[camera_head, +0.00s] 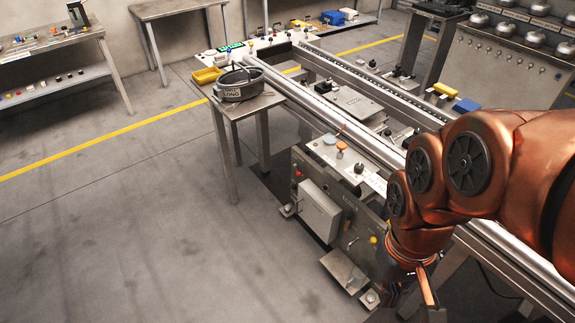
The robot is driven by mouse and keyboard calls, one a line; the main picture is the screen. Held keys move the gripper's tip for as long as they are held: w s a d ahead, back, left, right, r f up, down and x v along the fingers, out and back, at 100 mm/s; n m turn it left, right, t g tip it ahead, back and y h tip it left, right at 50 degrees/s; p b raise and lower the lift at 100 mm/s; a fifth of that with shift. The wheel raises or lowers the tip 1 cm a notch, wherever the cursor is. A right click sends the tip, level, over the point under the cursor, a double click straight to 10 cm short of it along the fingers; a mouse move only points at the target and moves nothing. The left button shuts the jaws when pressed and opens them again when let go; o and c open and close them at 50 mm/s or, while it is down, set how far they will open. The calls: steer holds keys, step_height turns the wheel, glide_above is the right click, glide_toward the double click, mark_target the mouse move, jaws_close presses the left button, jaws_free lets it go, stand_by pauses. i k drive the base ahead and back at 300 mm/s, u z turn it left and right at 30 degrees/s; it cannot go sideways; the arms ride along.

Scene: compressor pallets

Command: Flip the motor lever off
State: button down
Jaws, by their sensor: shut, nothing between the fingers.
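I cannot pick out the motor lever with certainty. The machine (335,215) in the middle has a light top panel with an orange knob (342,145) and a black knob (359,168). Its front has a grey box (319,212), a red button (298,174) and a yellow knob (373,240). My copper arm comes in from the right and bends down beside the machine's right end. My gripper (422,290) is at the lower edge of the view, pointing down, close to the machine's front right. It is shut and empty; its fingertips are hard to make out.
Long metal rails (320,105) run across the machine. A small table (256,106) holds a dark oval container (243,84) and a yellow tray (207,76). A shelf bench (50,45) stands far left. The floor (150,230) at lower left is clear.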

mark_target(298, 174)
steer(key=u, duration=0.7)
steer(key=i, duration=1.05)
steer(key=u, duration=0.9)
